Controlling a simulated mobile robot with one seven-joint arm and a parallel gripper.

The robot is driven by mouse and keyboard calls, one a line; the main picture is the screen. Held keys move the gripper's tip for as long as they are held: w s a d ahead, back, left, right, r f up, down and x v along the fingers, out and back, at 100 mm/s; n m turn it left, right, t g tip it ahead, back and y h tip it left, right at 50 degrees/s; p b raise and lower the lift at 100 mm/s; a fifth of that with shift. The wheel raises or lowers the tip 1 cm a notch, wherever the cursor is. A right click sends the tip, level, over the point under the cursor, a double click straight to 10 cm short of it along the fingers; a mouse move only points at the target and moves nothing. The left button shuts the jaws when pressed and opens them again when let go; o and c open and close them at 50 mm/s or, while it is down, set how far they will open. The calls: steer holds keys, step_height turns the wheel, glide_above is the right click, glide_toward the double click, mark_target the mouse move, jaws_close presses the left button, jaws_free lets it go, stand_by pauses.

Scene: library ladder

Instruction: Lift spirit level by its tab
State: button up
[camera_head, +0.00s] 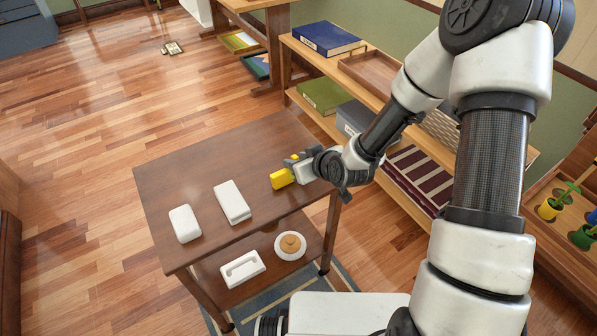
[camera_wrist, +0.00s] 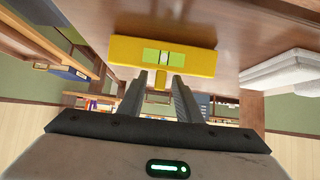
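The yellow spirit level (camera_head: 283,179) is at the right end of the brown table top. In the wrist view the spirit level (camera_wrist: 195,58) lies across the top centre, with a green vial window in its middle and a short yellow tab (camera_wrist: 160,82) pointing towards me. My gripper (camera_head: 296,166) is right at the level. In the wrist view my gripper's two fingers (camera_wrist: 160,84) stand on either side of the tab, with a small gap seeming to show on each side. The head view is too small to show any contact.
Two white blocks (camera_head: 232,202) (camera_head: 185,223) lie further left on the table top (camera_head: 185,165). A white handled piece (camera_head: 242,268) and a round white-and-tan item (camera_head: 290,245) are on the lower shelf. A bookshelf (camera_head: 300,98) stands behind to the right. Open floor is left.

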steer(key=shift+s+d+f, duration=0.2)
steer(key=shift+s+f, duration=0.15)
steer(key=shift+f, duration=0.1)
steer(key=shift+c, duration=0.7)
steer(key=shift+r, duration=0.3)
steer(key=c, duration=0.6)
steer(key=shift+r+p, duration=0.25)
steer(key=shift+p, duration=0.05)
jaws_close()
steer(key=shift+r, duration=0.2)
steer(key=shift+s+d+r, duration=0.35)
steer(key=shift+s+d, duration=0.15)
steer(key=shift+s, duration=0.1)
steer(key=shift+s+d+r+p, duration=0.25)
steer(key=shift+s+d, duration=0.3)
steer(key=shift+s, duration=0.3)
steer(key=shift+s+d+r+p, duration=0.15)
steer(key=shift+s+d+r, duration=0.1)
steer(key=shift+s+d, duration=0.45)
steer(key=shift+s+d+r+p, duration=0.25)
steer(key=shift+s+d, duration=0.15)
steer(key=shift+s, duration=0.55)
